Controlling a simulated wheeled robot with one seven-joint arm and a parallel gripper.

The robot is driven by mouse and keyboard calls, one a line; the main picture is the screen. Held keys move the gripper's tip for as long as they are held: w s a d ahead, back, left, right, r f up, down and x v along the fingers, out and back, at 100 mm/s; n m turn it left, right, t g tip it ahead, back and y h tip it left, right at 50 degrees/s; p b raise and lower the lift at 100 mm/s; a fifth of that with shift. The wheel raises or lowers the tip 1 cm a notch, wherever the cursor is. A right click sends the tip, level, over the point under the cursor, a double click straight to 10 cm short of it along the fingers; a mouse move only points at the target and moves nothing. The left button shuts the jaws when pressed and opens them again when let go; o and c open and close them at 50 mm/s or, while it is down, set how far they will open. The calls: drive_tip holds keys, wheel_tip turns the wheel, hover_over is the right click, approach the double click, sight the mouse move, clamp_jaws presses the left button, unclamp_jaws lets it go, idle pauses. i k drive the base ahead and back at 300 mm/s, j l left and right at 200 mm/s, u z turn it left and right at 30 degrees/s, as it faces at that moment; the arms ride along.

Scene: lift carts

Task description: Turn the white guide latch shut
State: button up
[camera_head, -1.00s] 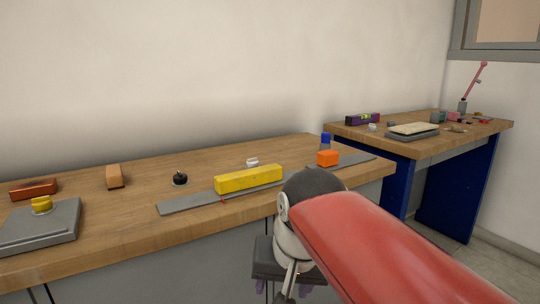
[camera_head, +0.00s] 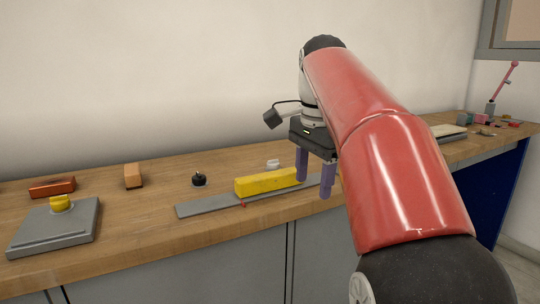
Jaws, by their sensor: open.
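The white guide latch (camera_head: 273,164) is a small white knob on the wooden bench, just behind the yellow block (camera_head: 268,182). Its turned position is too small to tell. The yellow block lies on a long grey rail (camera_head: 205,208). My gripper (camera_head: 316,190) has two purple fingers pointing down, open with nothing between them. It hangs to the right of the latch and of the yellow block's right end, over or in front of the rail. My gripper and arm hide the right part of the rail and whatever is there.
A black knob (camera_head: 199,180) stands left of the latch. Further left are a wooden block (camera_head: 133,176), a red-brown block (camera_head: 52,188) and a grey plate (camera_head: 85,226) with a yellow knob (camera_head: 60,203).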

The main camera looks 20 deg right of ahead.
sight(274, 164)
drive_tip(key=i, duration=0.9)
